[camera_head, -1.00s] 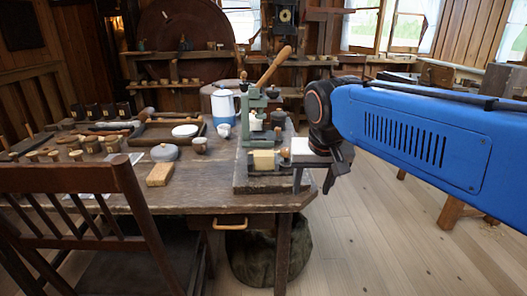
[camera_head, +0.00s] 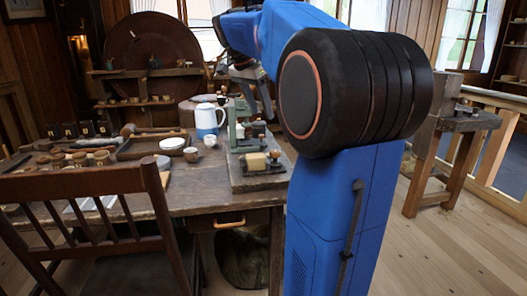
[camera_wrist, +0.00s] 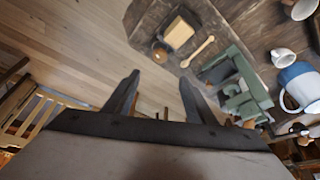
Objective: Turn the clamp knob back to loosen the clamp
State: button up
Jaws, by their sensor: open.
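A pale block (camera_head: 256,162) sits in the clamp on a dark base board (camera_head: 243,183) at the table's right end. The small round wooden clamp knob (camera_head: 275,155) shows at the block's right end. In the wrist view the block (camera_wrist: 180,32) is at upper centre, with the round knob (camera_wrist: 160,53) just below left of it. The green metal stand (camera_wrist: 235,85) is to its right. My gripper (camera_wrist: 157,98) is open and empty, its fingers apart from the knob.
A white and blue jug (camera_head: 208,118), cups (camera_head: 192,154) and a wooden tray (camera_head: 140,147) stand left of the stand. A chair (camera_head: 95,190) is at the front left. A pale spoon-shaped wooden piece (camera_wrist: 198,52) shows near the block.

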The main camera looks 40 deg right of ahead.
aim_at(275, 151)
jog(key=x, duration=1.7)
jog(key=shift+d+f, duration=0.1)
jog(key=c, duration=1)
